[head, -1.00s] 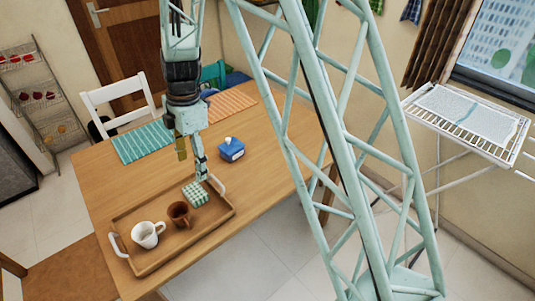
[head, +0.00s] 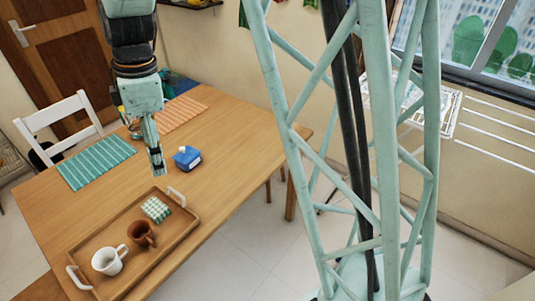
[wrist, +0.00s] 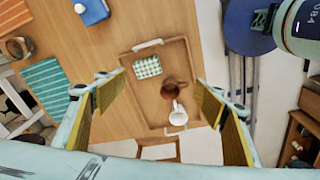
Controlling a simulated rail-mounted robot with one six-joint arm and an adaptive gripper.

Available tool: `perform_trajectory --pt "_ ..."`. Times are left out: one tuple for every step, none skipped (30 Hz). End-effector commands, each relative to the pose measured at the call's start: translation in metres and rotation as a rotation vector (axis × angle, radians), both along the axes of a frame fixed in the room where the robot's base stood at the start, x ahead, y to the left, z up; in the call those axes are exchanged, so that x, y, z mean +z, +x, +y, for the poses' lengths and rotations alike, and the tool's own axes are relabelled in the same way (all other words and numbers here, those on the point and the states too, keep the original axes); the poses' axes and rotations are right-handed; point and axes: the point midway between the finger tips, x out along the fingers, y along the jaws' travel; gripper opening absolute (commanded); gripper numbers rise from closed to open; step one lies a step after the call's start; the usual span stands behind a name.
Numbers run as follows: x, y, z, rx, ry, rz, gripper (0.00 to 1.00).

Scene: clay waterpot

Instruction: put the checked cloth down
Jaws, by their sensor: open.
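The checked cloth (head: 156,209), green and white and folded into a small block, lies in the far end of the wooden tray (head: 183,236) on the table. It also shows in the wrist view (wrist: 147,67), near the tray's handle. My gripper (head: 158,172) is above the table, apart from the cloth and higher than it. In the wrist view its two yellow-padded fingers (wrist: 160,98) are spread wide with nothing between them.
A brown mug (head: 142,233) and a white mug (head: 109,260) stand in the tray beside the cloth. A blue box (head: 187,158) stands beyond the tray. A teal striped mat (head: 96,162) and an orange mat (head: 180,114) lie farther back.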

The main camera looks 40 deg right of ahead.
Motion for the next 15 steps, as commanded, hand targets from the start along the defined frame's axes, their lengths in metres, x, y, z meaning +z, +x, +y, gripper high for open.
perform_trajectory --pt "0.010 -0.006 -0.004 -0.028 0.000 -0.005 0.64" --pt "0.015 -0.010 -0.006 -0.044 0.001 -0.007 0.64" --pt "0.021 -0.014 -0.008 -0.068 0.002 -0.009 0.64" --pt "0.025 -0.017 -0.010 -0.086 0.003 -0.012 0.64" --pt "0.030 -0.021 -0.012 -0.104 0.003 -0.013 0.64" --pt "0.036 -0.026 -0.014 -0.128 0.004 -0.015 0.64" --pt "0.040 -0.030 -0.016 -0.146 0.005 -0.018 0.64" --pt "0.045 -0.033 -0.018 -0.164 0.007 -0.020 0.64" --pt "0.051 -0.038 -0.021 -0.188 0.008 -0.021 0.64" --pt "0.055 -0.042 -0.023 -0.206 0.009 -0.023 0.64" --pt "0.059 -0.046 -0.025 -0.224 0.010 -0.024 0.64" --pt "0.064 -0.051 -0.027 -0.248 0.011 -0.027 0.64" --pt "0.068 -0.055 -0.029 -0.266 0.012 -0.029 0.64" --pt "0.072 -0.059 -0.031 -0.284 0.013 -0.031 0.64" --pt "0.078 -0.064 -0.034 -0.307 0.015 -0.034 0.64"
